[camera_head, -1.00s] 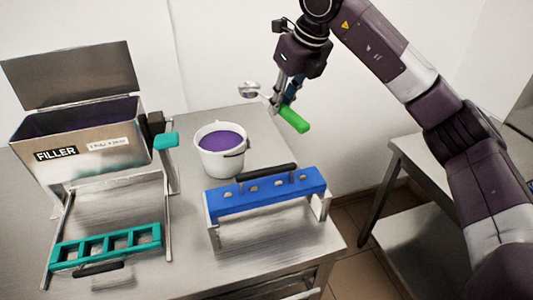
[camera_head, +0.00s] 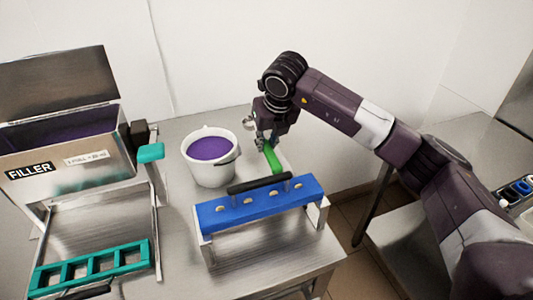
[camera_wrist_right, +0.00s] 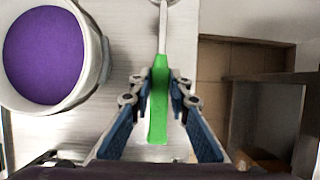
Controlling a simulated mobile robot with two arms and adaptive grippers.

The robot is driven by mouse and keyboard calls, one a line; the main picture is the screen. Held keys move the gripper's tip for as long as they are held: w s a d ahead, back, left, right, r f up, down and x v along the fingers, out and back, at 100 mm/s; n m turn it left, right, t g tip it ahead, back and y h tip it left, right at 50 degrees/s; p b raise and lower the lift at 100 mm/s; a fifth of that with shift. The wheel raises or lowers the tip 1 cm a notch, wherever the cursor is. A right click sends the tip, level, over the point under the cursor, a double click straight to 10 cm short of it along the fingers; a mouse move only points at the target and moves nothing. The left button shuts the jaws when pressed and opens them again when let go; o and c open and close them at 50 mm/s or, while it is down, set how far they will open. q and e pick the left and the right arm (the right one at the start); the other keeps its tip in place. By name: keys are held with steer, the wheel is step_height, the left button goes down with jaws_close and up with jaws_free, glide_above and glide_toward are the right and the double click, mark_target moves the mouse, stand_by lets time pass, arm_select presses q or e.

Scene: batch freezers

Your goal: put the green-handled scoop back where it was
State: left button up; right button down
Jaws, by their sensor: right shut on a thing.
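The green-handled scoop (camera_head: 273,158) is at the right gripper, behind the blue mould holder and right of the tub. Its metal bowl end shows in part beyond the gripper. In the right wrist view its green handle (camera_wrist_right: 159,105) runs between the two fingers, with the metal shaft pointing up the picture. My right gripper (camera_head: 267,143) points down and is shut on the handle; its fingers also show in the right wrist view (camera_wrist_right: 157,88). The scoop is low over the steel table (camera_head: 180,245); I cannot tell if it touches. My left gripper is not in view.
A white tub (camera_head: 209,170) of purple mix stands close left of the scoop. A blue bar with a black handle (camera_head: 262,203) sits on a metal stand in front. The filler (camera_head: 70,165) and a teal frame (camera_head: 92,268) are at left. The table's right edge is near.

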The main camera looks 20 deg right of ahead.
steer(key=shift+f, duration=0.55)
step_height(320, 180, down, 4)
steer(key=shift+r+p, duration=0.1)
steer(key=shift+p, duration=0.3)
steer(key=c, duration=1.8)
jaws_free()
arm_select(q)
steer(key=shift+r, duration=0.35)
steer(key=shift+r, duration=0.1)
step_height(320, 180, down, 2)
steer(key=shift+b, duration=1)
arm_select(e)
steer(key=v, duration=1.2)
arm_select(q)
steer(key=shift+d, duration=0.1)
